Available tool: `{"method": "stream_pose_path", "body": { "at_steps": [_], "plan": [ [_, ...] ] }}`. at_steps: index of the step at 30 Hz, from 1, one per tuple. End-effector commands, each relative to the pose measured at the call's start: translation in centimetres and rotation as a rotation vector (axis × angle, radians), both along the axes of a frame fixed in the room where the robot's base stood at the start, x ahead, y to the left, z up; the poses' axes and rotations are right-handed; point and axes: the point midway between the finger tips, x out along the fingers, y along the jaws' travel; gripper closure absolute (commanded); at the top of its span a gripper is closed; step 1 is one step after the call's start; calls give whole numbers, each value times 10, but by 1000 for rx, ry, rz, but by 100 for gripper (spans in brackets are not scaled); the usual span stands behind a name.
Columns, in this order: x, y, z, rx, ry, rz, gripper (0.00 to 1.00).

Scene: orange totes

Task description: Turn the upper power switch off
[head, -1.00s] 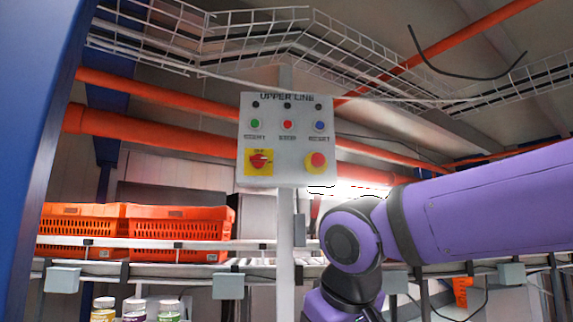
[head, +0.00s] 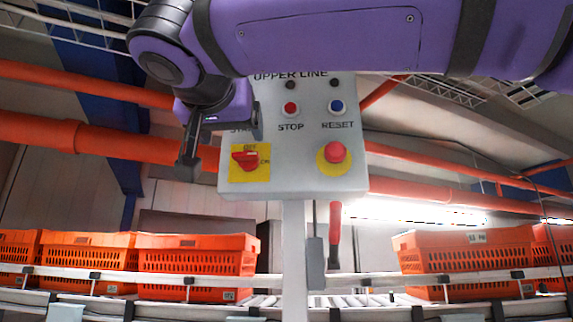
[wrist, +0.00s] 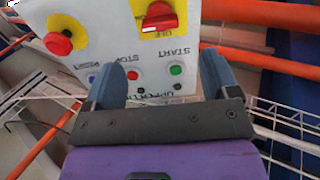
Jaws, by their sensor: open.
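The upper power switch is a red rotary knob (head: 245,160) on a yellow plate, low on the left of the grey UPPER LINE panel (head: 295,187). Its handle lies level, with its pale mark toward the ON side; OFF is printed above it. My gripper (head: 222,145) is open and empty in front of the panel's left edge, beside the switch. In the wrist view the panel is upside down, the knob (wrist: 161,14) is at the top, and my open fingers (wrist: 162,80) spread below it. My arm hides the panel's top and the START button in the head view.
A red emergency button (head: 335,152) on a yellow disc sits right of the switch. The STOP button (head: 291,108) and RESET button (head: 337,106) are above. Orange pipes (head: 90,137) run behind the panel.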

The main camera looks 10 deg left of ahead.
Motion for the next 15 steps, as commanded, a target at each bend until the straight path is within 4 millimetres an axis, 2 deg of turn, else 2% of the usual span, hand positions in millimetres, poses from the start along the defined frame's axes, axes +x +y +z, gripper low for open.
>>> {"method": "stream_pose_path", "body": {
  "at_steps": [5,15],
  "plan": [
    [4,6,4,18,-15,4,19],
    [61,7,3,16,-13,3,19]
  ]
}}
